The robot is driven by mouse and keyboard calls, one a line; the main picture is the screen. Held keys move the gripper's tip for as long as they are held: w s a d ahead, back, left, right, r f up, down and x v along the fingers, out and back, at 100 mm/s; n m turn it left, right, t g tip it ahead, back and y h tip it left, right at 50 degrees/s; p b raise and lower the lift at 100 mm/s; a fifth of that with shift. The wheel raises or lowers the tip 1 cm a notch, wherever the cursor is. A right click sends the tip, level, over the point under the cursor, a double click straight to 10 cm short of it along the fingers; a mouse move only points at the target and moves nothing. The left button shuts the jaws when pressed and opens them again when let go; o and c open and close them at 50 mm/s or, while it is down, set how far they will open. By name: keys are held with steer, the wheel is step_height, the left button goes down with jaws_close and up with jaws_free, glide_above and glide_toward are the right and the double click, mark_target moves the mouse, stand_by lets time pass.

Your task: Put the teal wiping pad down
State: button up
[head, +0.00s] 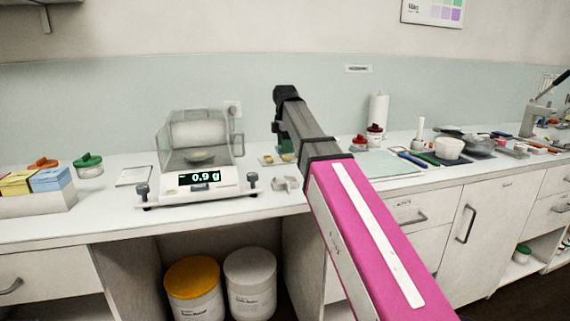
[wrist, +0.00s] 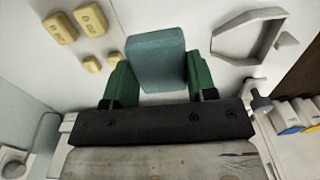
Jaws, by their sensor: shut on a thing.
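The teal wiping pad (wrist: 157,62) shows in the wrist view as a small blue-green block between the two green fingers of my gripper (wrist: 156,84). My gripper is shut on it, with a finger against each side. The white worktop is behind the pad; I cannot tell whether the pad touches it.
The balance (head: 208,178) reads 0.9 g. Yellowish weights (wrist: 91,20) and a grey angular holder (wrist: 247,37) lie on either side of the pad. A pale green mat (head: 388,164) lies to the right. Lidded tubs (head: 250,285) stand under the counter.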

mark_target(285, 170)
steer(key=shift+f, duration=3.35)
steer(key=shift+f, duration=0.1)
steer(key=o, duration=0.8)
step_height(285, 170, up, 11)
steer(key=shift+f, duration=0.15)
steer(key=shift+r, duration=0.75)
steer(key=shift+s, duration=0.15)
